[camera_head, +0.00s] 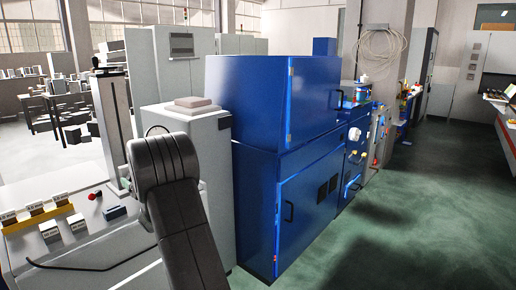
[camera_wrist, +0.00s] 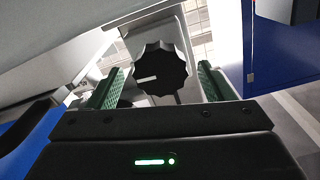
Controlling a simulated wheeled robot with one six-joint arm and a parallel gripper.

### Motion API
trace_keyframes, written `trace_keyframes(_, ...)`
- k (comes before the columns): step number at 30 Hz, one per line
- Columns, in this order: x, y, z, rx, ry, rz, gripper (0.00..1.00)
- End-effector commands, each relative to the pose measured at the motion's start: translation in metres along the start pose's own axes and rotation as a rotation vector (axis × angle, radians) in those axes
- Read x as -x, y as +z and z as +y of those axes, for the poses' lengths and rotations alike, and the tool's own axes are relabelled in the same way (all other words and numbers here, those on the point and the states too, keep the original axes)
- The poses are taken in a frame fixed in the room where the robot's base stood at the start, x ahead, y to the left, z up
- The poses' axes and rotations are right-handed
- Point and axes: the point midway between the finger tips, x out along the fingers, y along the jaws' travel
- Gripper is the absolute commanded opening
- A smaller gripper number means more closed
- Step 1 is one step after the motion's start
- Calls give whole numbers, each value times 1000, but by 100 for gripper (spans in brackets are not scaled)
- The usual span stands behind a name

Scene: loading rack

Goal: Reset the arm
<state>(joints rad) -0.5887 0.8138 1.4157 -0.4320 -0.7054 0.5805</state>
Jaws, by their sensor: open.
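My gripper (camera_wrist: 160,88) shows in the wrist view with its two green-padded fingers spread apart. A black scalloped knob (camera_wrist: 160,73) with a white mark appears between and beyond the fingers; I cannot tell its distance from them. Nothing is seen held in the fingers. In the head view my dark grey arm stands in the foreground, and the gripper itself is not visible there.
A blue cabinet (camera_head: 265,105) stands right of my arm, beside a grey cabinet (camera_head: 185,125). A worktop (camera_head: 95,250) with labelled yellow-edged holders (camera_head: 42,215) and a red button (camera_head: 92,197) is at left. Green floor (camera_head: 430,220) is open at right.

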Motion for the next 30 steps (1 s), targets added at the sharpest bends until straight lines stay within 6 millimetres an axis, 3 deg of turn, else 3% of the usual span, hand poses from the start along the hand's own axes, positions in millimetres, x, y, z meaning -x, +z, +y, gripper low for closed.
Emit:
trace_keyframes(18,0,-2,-1,419,0,0,75)
trace_keyframes(30,0,0,0,490,0,0,75)
